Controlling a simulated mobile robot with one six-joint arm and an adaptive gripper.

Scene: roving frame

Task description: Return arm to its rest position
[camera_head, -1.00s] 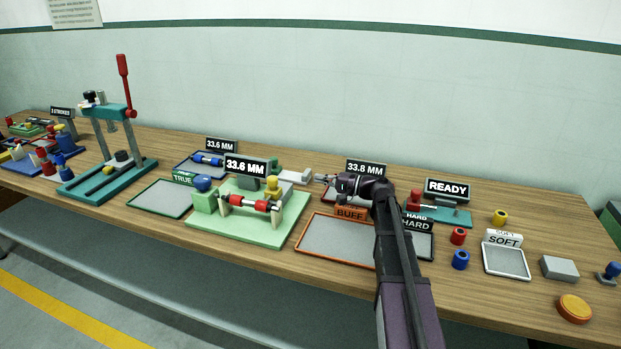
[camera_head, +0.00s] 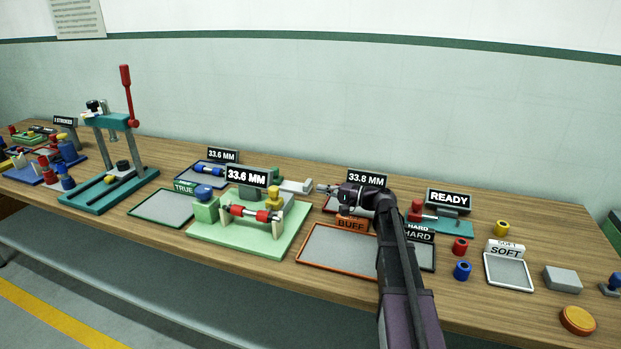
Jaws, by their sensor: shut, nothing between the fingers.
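My gripper (camera_head: 324,189) is at the end of my dark purple arm, which reaches up from the bottom of the view over the right part of the bench. The gripper points left, is shut and holds nothing. It appears above the bench, close to the right of a grey block (camera_head: 297,186) and in front of the 33.8 MM sign (camera_head: 367,178). My arm hides part of the BUFF tray and the HARD tray.
A green fixture (camera_head: 250,238) holding a red-collared shaft (camera_head: 250,214) stands left of my arm. The orange-rimmed BUFF tray (camera_head: 338,250) lies below the gripper. A teal press (camera_head: 107,190) stands at left. The READY tester (camera_head: 445,220), SOFT tray (camera_head: 508,271) and loose rings (camera_head: 462,270) are at right.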

